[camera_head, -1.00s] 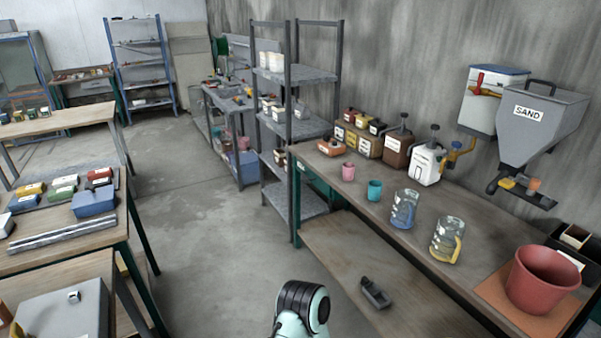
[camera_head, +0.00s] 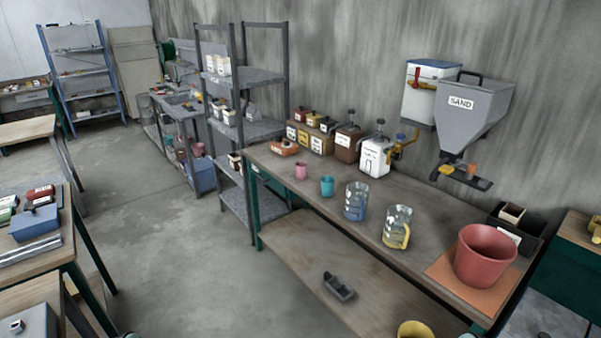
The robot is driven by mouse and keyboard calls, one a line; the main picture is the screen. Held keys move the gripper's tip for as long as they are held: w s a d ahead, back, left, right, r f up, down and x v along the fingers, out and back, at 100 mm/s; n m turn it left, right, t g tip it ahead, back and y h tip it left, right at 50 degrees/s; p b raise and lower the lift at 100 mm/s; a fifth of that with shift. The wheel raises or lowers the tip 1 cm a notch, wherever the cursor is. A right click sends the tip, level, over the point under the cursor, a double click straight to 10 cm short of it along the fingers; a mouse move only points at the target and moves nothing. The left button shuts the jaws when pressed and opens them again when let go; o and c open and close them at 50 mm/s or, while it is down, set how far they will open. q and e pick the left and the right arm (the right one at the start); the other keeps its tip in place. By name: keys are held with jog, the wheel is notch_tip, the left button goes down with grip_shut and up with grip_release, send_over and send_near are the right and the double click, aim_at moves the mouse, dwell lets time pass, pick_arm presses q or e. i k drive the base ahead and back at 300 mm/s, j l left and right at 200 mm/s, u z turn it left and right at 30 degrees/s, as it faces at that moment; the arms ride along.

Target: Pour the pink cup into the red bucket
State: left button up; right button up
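The small pink cup (camera_head: 301,170) stands upright near the front edge of the workbench (camera_head: 370,207), to the left of a teal cup (camera_head: 327,186). I cannot see into it. The large red bucket (camera_head: 484,256) stands upright on an orange mat (camera_head: 445,278) at the right end of the same bench. Two clear jugs, one blue (camera_head: 356,201) and one yellow (camera_head: 397,227), stand between the cups and the bucket. Neither of my grippers is in view.
A sand hopper (camera_head: 470,110) hangs on the wall above the bench. Labelled containers, including a white jug (camera_head: 374,156), line the back. A grey shelf unit (camera_head: 245,130) stands left of the bench. Open concrete floor (camera_head: 160,220) lies in front.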

aim_at(478, 243)
jog(key=z, duration=0.35)
jog(key=i+j+z, duration=0.25)
jog(key=z, duration=0.2)
jog(key=i+j+z, duration=0.15)
jog(key=j+z, duration=0.3)
jog(key=i+j+z, duration=0.1)
jog(key=j, duration=0.25)
jog(key=i+j+z, duration=0.1)
jog(key=j, duration=0.25)
jog(key=i+j, duration=0.1)
jog(key=j, duration=0.3)
jog(key=z, duration=0.05)
